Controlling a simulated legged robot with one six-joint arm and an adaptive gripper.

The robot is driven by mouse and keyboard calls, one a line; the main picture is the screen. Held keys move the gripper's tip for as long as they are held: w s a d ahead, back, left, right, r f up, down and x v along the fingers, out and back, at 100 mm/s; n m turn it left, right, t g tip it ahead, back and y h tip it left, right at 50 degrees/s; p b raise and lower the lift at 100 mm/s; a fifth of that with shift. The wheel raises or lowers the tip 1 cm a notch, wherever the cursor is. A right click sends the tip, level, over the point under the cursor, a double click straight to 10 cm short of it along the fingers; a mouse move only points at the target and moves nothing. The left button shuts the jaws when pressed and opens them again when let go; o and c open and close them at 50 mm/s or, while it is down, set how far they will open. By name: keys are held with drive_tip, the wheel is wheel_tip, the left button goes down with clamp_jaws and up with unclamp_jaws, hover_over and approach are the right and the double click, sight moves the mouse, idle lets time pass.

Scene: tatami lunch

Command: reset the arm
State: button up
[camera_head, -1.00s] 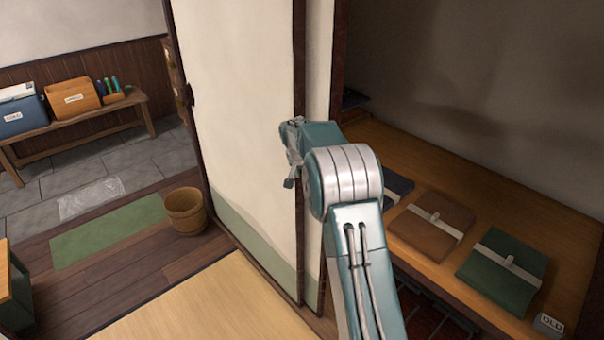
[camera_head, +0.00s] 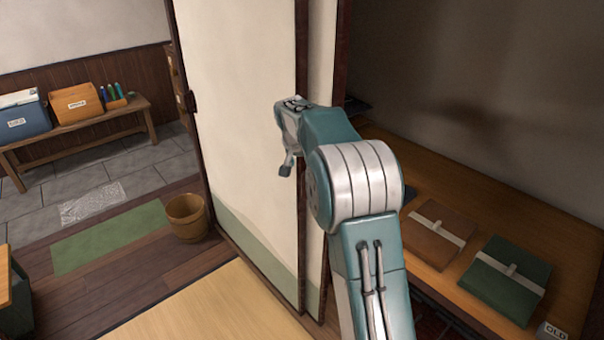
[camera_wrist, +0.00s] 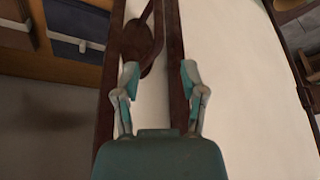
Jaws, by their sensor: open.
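My gripper (camera_head: 287,150) shows in the head view in front of the pale sliding door panel (camera_head: 240,130), at the end of my raised, bent arm. Only part of it is visible there, the rest being behind my wrist. In the wrist view my gripper (camera_wrist: 160,85) has its two fingers apart with nothing held between them. Behind the fingers are a dark wooden door post and the pale panel (camera_wrist: 225,70). I cannot tell how far the fingertips are from the door.
The wooden alcove shelf (camera_head: 480,205) on the right bears a brown folded bundle (camera_head: 425,245) and a green one (camera_head: 495,285). A wooden bucket (camera_head: 187,220) stands left of the door. A bench (camera_head: 90,122) holds a blue box (camera_head: 25,118) and an orange box (camera_head: 75,104).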

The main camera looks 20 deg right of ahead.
drive_tip(key=shift+v, duration=1.15)
drive_tip(key=s+a+r+n, duration=0.1)
drive_tip(key=s+a+r, duration=0.2)
drive_tip(key=s, duration=0.4)
drive_tip(key=s+a+r+n+t+y, duration=0.1)
drive_tip(key=s+a+r+n, duration=0.15)
drive_tip(key=s, duration=0.35)
drive_tip(key=s+a+r, duration=0.3)
drive_tip(key=s+r, duration=0.1)
drive_tip(key=s, duration=0.3)
drive_tip(key=s+a+f+n, duration=0.2)
drive_tip(key=s+f, duration=0.1)
drive_tip(key=s, duration=0.7)
drive_tip(key=s+a+f+n+t+y, duration=0.1)
drive_tip(key=s+a+f+n, duration=0.1)
drive_tip(key=s, duration=0.8)
drive_tip(key=shift+a+f+y, duration=0.3)
drive_tip(key=shift+a+f, duration=0.15)
drive_tip(key=shift+a, duration=0.25)
